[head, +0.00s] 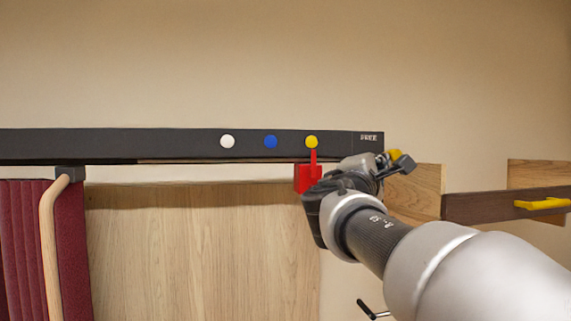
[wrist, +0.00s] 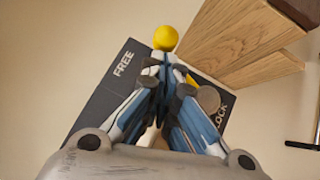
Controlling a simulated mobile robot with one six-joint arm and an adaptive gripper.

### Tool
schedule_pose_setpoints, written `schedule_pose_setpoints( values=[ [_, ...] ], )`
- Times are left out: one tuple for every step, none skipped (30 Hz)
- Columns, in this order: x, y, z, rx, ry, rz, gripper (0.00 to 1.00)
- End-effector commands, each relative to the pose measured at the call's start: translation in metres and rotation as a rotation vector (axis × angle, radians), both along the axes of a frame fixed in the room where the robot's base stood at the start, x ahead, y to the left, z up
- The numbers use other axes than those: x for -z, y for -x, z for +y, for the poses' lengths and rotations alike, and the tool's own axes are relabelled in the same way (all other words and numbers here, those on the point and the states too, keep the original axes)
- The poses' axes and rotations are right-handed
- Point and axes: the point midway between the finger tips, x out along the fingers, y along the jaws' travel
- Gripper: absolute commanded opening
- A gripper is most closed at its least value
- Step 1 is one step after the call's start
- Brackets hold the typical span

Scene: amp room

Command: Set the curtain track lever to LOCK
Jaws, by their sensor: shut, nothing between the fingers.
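The curtain track (head: 180,145) is a long dark bar, with FREE printed near its right end in the head view. The lever's yellow knob (head: 396,155) shows just past that end, beside my gripper (head: 378,166). In the wrist view the dark end box (wrist: 97,105) bears FREE at upper left and LOCK at lower right. The yellow knob (wrist: 165,38) is just beyond my shut, empty fingertips (wrist: 164,76). A round grey disc (wrist: 208,98) lies partly behind the right finger. The lever's arm is mostly hidden; I cannot tell whether the fingers touch it.
White, blue and yellow dots (head: 270,141) mark the track; a red pointer (head: 307,178) stands under the yellow one. A red curtain (head: 30,245) and wooden rod (head: 50,240) are at left. Wooden blocks (head: 418,190) and a dark rail with a yellow handle (head: 543,203) are at right.

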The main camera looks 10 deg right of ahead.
Motion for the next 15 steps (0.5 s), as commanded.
schedule_pose_setpoints(
  values=[
    [0.0003, -0.0002, -0.0006, 0.0, 0.0, 0.001, 0.0],
    [0.0004, -0.0003, -0.0006, 0.0, 0.0, 0.001, 0.0],
    [0.0006, -0.0002, -0.0005, -0.001, -0.001, 0.001, 0.0],
    [0.0006, -0.0003, -0.0005, -0.001, -0.001, 0.001, 0.0],
    [0.0006, -0.0003, -0.0003, -0.001, -0.001, 0.001, 0.0],
    [0.0006, -0.0003, -0.0003, -0.001, -0.001, 0.001, 0.0],
    [0.0006, -0.0002, -0.0003, 0.0, -0.001, 0.001, 0.0],
    [0.0005, -0.0002, -0.0002, 0.0, -0.001, 0.001, 0.0],
    [0.0004, -0.0002, -0.0003, 0.0, -0.001, 0.001, 0.0],
    [0.0003, -0.0002, -0.0003, 0.0, -0.002, 0.001, 0.0],
    [0.0001, -0.0002, -0.0005, 0.0, -0.004, 0.001, 0.0],
    [-0.0004, -0.0002, -0.0006, 0.0, -0.007, 0.0, 0.0],
    [-0.0008, -0.0001, -0.0009, 0.0, -0.011, 0.0, 0.0],
    [-0.0011, -0.0001, -0.0012, 0.0, -0.018, 0.0, 0.0],
    [-0.0019, -0.0001, -0.0019, 0.0, -0.028, 0.0, 0.0]
  ],
)
